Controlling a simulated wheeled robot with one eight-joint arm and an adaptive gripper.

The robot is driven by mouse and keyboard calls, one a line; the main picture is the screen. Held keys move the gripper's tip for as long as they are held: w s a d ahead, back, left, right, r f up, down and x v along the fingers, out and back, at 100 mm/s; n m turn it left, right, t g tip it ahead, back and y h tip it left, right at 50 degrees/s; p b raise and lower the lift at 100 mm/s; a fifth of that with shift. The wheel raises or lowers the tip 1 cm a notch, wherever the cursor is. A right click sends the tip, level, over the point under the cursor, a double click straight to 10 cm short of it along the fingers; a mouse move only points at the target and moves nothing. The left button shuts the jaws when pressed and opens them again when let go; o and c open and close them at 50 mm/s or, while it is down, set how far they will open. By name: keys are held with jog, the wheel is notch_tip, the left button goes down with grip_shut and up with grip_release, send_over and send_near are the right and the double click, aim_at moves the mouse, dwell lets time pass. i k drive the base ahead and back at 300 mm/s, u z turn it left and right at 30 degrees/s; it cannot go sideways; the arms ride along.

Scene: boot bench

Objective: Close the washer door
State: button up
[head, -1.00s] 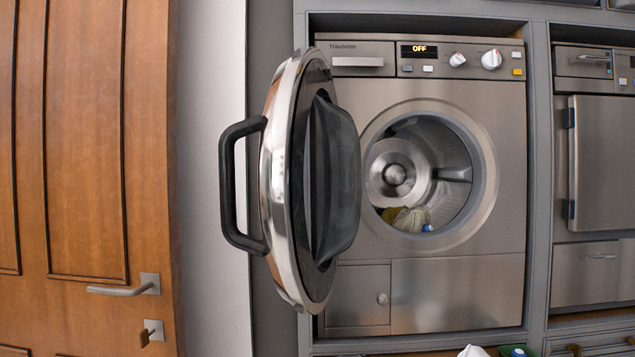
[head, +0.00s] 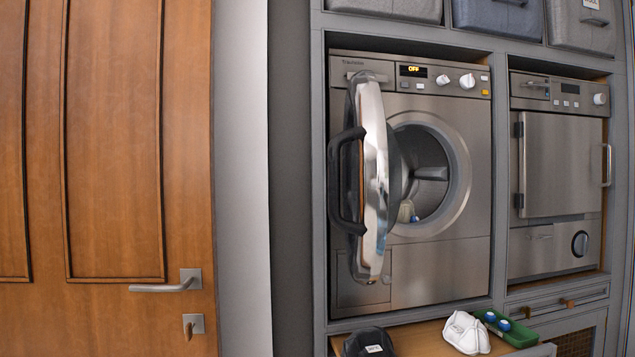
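The washer (head: 440,258) stands in a grey cabinet, its display reading OFF. Its round door (head: 375,170) is hinged on the left and stands wide open, seen nearly edge-on, with a chrome rim and a black handle (head: 336,180) facing left. The drum opening (head: 432,170) is partly covered by the door. A little light-coloured laundry (head: 406,211) shows inside. My gripper is not in view.
A wooden bench (head: 425,342) below holds a black item (head: 369,343), white shoes (head: 466,332) and a green tray (head: 508,328) with blue-capped items. A second appliance (head: 560,165) stands right. A wooden door (head: 110,150) with a lever handle is left.

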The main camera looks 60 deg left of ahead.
aim_at(372, 168)
jog(key=k, duration=1.15)
jog(key=u, duration=2.05)
jog(key=i, duration=1)
jog(key=z, duration=0.3)
jog(key=k, duration=0.05)
jog(key=z, duration=0.2)
